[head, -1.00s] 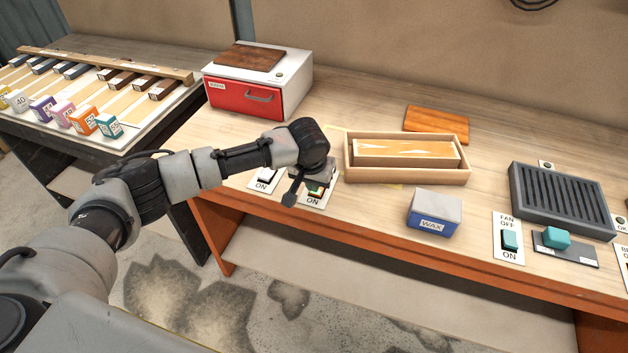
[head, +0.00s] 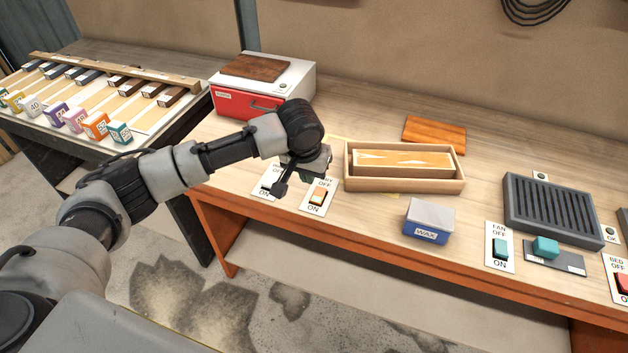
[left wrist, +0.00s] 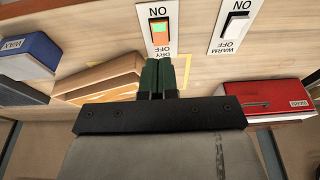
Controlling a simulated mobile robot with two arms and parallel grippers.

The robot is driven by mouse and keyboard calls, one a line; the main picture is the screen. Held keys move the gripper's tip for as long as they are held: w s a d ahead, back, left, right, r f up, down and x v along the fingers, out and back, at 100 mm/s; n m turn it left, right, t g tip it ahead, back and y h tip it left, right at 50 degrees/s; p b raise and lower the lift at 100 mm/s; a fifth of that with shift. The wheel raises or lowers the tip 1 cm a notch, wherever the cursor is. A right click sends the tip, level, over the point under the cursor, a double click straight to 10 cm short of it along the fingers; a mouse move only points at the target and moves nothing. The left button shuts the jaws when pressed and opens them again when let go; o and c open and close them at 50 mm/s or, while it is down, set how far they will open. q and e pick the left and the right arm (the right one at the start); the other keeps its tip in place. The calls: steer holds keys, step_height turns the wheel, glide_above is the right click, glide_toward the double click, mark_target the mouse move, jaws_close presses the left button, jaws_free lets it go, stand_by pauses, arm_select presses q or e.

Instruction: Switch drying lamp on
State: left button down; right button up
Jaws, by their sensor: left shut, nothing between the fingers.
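The drying lamp switch (head: 319,195) is an orange rocker on a white plate reading "DRY" and "OFF" above, "ON" below. It also shows in the left wrist view (left wrist: 160,34), with a green patch at its ON end and orange toward OFF. My left gripper (head: 305,177) is over the table just behind and left of this switch. Its dark green fingers (left wrist: 158,65) are shut and empty, a little off the OFF end of the plate in the left wrist view. Whether they touch the plate I cannot tell. My right gripper is out of view.
A white WARM switch (left wrist: 236,28) sits beside the DRY one. A wooden tray (head: 400,183) holding a light board, a blue WAX box (head: 430,220) and a red-fronted cabinet (head: 245,104) stand around. FAN (head: 500,247) and BED (head: 622,282) switches are further right.

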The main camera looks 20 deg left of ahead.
arm_select(q)
steer(key=v, duration=0.3)
steer(key=shift+s, duration=0.4)
